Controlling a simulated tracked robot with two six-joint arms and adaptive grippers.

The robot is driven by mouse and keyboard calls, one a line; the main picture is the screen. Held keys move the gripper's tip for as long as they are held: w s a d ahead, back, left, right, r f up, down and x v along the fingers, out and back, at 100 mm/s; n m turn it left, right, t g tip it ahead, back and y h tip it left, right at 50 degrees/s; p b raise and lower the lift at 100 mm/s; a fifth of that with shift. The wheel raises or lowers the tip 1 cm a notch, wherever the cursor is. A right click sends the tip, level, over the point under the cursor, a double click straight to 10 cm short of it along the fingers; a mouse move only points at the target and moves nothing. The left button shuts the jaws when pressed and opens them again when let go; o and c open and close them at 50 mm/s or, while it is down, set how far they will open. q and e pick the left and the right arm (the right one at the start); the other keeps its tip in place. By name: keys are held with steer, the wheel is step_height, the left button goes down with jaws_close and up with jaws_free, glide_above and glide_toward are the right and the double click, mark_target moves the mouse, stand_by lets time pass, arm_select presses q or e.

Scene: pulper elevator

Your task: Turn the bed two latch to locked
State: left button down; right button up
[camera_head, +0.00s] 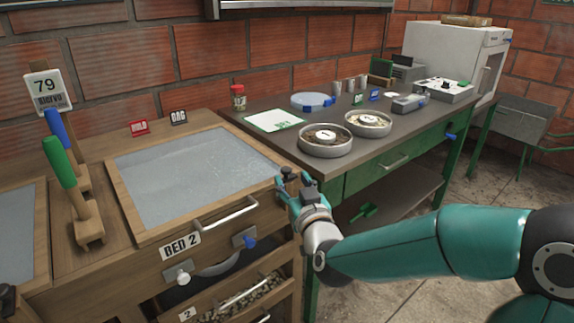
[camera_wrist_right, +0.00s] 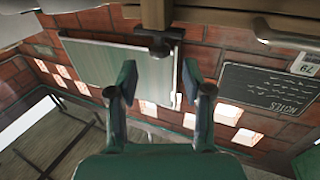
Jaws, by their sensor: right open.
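The bed two cabinet carries a "BED 2" label (camera_head: 181,246) on its wooden front. A blue-tipped latch (camera_head: 246,241) sits on a grey plate at the right of that front. A pale round knob (camera_head: 179,277) is below the label. I cannot tell from the view whether the latch is locked. My right gripper (camera_head: 294,175) is open and empty, above and right of the latch, by the bed's front right corner, apart from the latch. In the right wrist view its two fingers (camera_wrist_right: 160,90) are spread with nothing between them.
A metal handle (camera_head: 222,215) runs along the bed's front edge. An open drawer of pale pieces (camera_head: 250,299) juts out below. Right of my gripper, a green-framed table (camera_head: 370,178) holds two round trays (camera_head: 326,140).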

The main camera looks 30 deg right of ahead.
mark_target(288, 172)
steer(key=x, duration=0.6)
steer(key=shift+c, duration=0.2)
jaws_close()
